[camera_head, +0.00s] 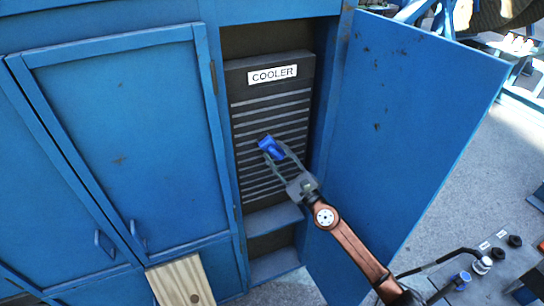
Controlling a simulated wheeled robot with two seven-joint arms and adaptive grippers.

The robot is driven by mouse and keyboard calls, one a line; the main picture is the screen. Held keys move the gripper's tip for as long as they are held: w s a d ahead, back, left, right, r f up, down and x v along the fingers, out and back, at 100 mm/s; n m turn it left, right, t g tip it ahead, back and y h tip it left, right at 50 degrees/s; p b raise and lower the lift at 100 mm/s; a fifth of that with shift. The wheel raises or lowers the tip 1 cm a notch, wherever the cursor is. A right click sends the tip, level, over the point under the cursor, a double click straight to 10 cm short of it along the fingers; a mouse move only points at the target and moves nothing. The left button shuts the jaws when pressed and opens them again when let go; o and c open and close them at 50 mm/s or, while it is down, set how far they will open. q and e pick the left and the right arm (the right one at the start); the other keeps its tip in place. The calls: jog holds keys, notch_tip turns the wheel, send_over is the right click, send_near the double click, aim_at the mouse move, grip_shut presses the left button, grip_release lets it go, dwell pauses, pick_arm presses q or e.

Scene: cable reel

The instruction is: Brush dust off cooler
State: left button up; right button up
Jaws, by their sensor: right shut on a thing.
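The cooler (247,97) is a dark panel with a white "COOLER" label and several light horizontal slats, set inside an open blue cabinet. My right gripper (271,153) is in front of the middle of the slats, reached in from the lower right. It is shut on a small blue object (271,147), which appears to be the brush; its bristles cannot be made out. I cannot tell whether it touches the slats. The dust is not clearly distinguishable on the cooler. My left gripper is not in view.
The open blue door (415,120) stands to the right of the cooler, close to my right arm. Closed blue doors (125,130) are on the left. A wooden board (181,281) is at the bottom. A control panel (490,265) with knobs is at the lower right.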

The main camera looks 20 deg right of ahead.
jog(key=shift+w+d+f+b, duration=0.15)
jog(key=shift+d+b, duration=0.8)
jog(key=shift+d, duration=0.35)
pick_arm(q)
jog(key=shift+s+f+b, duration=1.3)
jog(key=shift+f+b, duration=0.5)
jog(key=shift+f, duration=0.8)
pick_arm(e)
jog(key=d+r+p, duration=0.2)
jog(key=d+r, duration=0.1)
jog(key=d, duration=0.2)
jog(key=a+p, duration=0.4)
jog(key=a, duration=0.2)
jog(key=shift+a+p, duration=0.65)
jog(key=shift+p, duration=0.05)
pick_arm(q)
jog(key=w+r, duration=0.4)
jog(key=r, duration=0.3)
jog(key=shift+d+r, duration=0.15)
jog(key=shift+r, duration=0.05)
pick_arm(e)
jog(key=shift+a+f, duration=0.2)
jog(key=shift+a, duration=0.2)
